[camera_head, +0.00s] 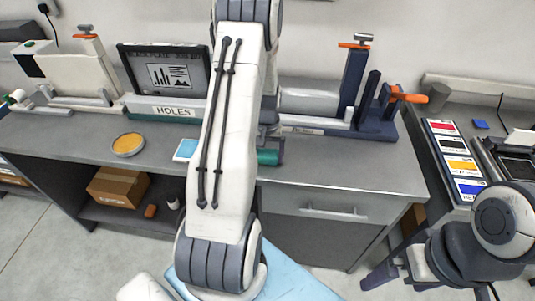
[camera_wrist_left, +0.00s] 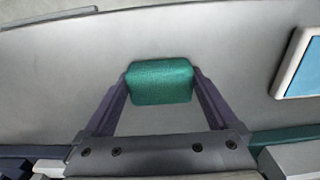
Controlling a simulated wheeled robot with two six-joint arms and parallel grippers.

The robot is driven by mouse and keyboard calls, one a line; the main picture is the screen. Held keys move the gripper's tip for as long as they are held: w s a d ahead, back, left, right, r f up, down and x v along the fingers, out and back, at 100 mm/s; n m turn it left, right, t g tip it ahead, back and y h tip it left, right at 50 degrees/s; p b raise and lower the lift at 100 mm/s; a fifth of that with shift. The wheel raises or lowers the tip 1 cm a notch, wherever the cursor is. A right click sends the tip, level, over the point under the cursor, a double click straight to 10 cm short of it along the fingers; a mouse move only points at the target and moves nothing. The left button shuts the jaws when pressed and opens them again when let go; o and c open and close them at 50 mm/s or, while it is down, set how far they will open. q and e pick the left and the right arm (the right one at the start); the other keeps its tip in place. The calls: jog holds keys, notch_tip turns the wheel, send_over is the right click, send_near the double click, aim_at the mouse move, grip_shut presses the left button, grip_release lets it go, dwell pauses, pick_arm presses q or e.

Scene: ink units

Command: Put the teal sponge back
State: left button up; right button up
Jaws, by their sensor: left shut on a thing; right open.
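The teal sponge (camera_wrist_left: 160,84) is held between the two purple fingers of my left gripper (camera_wrist_left: 160,80), over the grey bench top in the left wrist view. In the head view the sponge (camera_head: 268,157) shows near the bench's front edge, just right of my left arm. That arm hides most of the left gripper. I cannot tell if the sponge touches the bench. My right gripper (camera_head: 385,276) is open and empty at the lower right, in front of the bench and below its top.
A white-framed light-blue pad (camera_head: 185,150) lies left of the sponge, partly behind my arm. A round yellow dish (camera_head: 128,144) is further left. The HOLES sign (camera_head: 174,110) and presses line the back. The front right bench top (camera_head: 350,170) is clear.

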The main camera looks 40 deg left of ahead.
aim_at(268, 154)
pick_arm(q)
jog(key=shift+f, duration=0.2)
jog(key=o, duration=0.9)
jog(key=shift+o, duration=0.2)
jog(key=shift+r, duration=0.2)
notch_tip(268, 154, up, 12)
jog(key=b, duration=0.2)
